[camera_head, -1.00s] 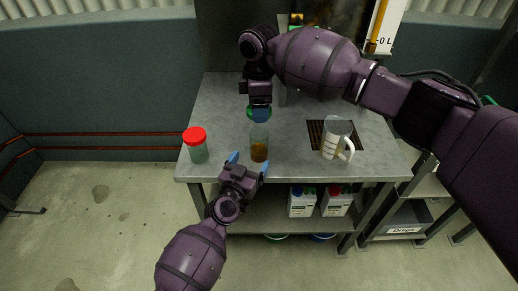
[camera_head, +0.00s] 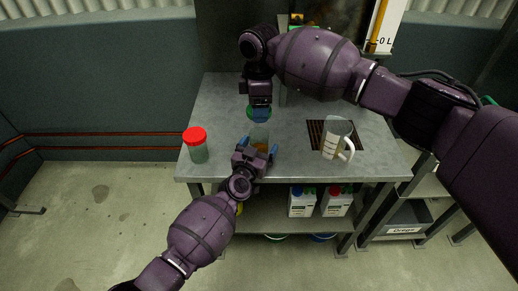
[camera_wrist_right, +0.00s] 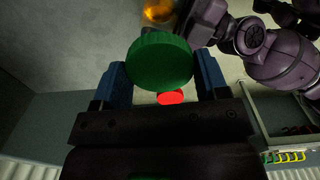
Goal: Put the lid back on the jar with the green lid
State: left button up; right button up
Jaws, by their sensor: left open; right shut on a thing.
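The open clear jar (camera_head: 260,134) with orange-brown contents stands upright near the front of the table. Its contents also show at the top of the right wrist view (camera_wrist_right: 158,10). My left gripper (camera_head: 258,147) is open, with its blue fingers on either side of the jar's lower part; contact cannot be told. My right gripper (camera_head: 260,114) is shut on the green lid (camera_wrist_right: 160,60), holding it by the sides. The lid's edge also shows in the head view (camera_head: 250,112), above and behind the jar's mouth.
A red-lidded jar (camera_head: 196,145) stands at the table's left front. White bottles (camera_head: 301,202) stand on the lower shelf. The table top (camera_head: 222,100) is bare at back left.

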pick_arm(q)
jog(key=c, duration=1.4)
jog(key=shift+o, duration=0.2)
pick_arm(e)
send_over(259, 129)
jog(key=s, duration=0.2)
jog(key=shift+s+f, duration=0.2)
jog(key=shift+f, duration=2.3)
jog(key=shift+f, duration=0.2)
jog(key=shift+f, duration=0.7)
jog(key=shift+f, duration=0.6)
